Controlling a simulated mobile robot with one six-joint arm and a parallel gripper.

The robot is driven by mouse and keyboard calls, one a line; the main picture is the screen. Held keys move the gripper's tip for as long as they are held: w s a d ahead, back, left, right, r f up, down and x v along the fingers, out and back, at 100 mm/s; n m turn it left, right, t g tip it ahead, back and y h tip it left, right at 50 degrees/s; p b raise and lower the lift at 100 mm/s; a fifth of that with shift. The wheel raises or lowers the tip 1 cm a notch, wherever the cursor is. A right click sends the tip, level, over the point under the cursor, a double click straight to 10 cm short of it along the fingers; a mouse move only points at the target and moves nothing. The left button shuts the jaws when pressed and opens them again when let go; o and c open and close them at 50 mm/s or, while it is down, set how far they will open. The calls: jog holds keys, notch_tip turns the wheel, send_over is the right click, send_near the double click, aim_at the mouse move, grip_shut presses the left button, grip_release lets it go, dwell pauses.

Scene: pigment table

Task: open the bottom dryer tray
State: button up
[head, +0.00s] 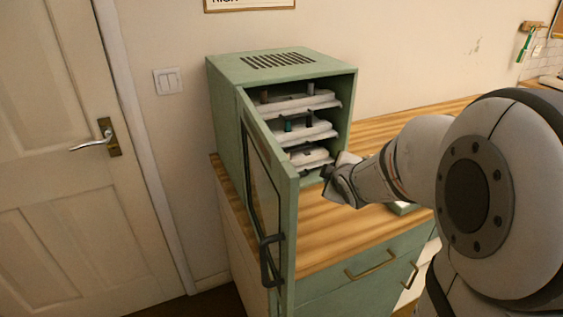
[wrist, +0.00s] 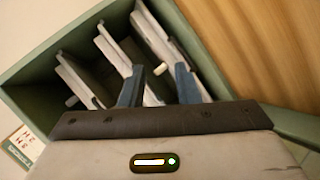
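The green dryer cabinet (head: 225,110) stands on the worktop with its door open. Its pale bottom tray (head: 308,157) is inside, below two similar trays, and looks pushed in. In the wrist view the picture is turned, and the bottom tray (wrist: 163,38) is the slab nearest the wood. My gripper (head: 328,172) is at the cabinet's opening, just in front of the bottom tray at its right. In the wrist view my gripper (wrist: 158,82) is open, its two blue fingers apart. A small white piece shows between them. I cannot tell whether the fingers touch the tray.
The opened glazed door (head: 268,190) swings toward me on the left, with a dark handle (head: 270,262). The middle tray (head: 305,132) and top tray (head: 300,103) carry small dark items. The wooden worktop (head: 335,225) is mostly clear in front of the cabinet.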

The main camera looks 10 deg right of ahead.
jog(key=w+f+n+t+y+b, duration=0.1)
jog(key=w+f+n, duration=0.1)
jog(key=f, duration=0.1)
jog(key=w+a+f+n+t+y+b, duration=0.1)
jog(key=w+f+n+y+b, duration=0.1)
jog(key=f+n, duration=0.1)
jog(key=w+a+f+n+y+b, duration=0.1)
jog(key=w+f+n+b, duration=0.1)
jog(key=f, duration=0.1)
jog(key=shift+w+f+n+t+y, duration=0.15)
jog(key=shift+f+n+t+y, duration=0.15)
jog(key=shift+n+t, duration=0.1)
jog(key=shift+w+a+f+n+b, duration=0.15)
jog(key=shift+a+f+n+b, duration=0.05)
jog(key=shift+n+b, duration=0.2)
jog(key=shift+w+a+y, duration=0.15)
jog(key=shift+w+y, duration=0.1)
jog(key=shift+y, duration=0.05)
jog(key=x, duration=0.7)
jog(key=shift+w+r+p, duration=0.1)
jog(key=shift+w+p, duration=0.05)
jog(key=shift+p, duration=0.15)
jog(key=shift+c, duration=0.6)
grip_shut()
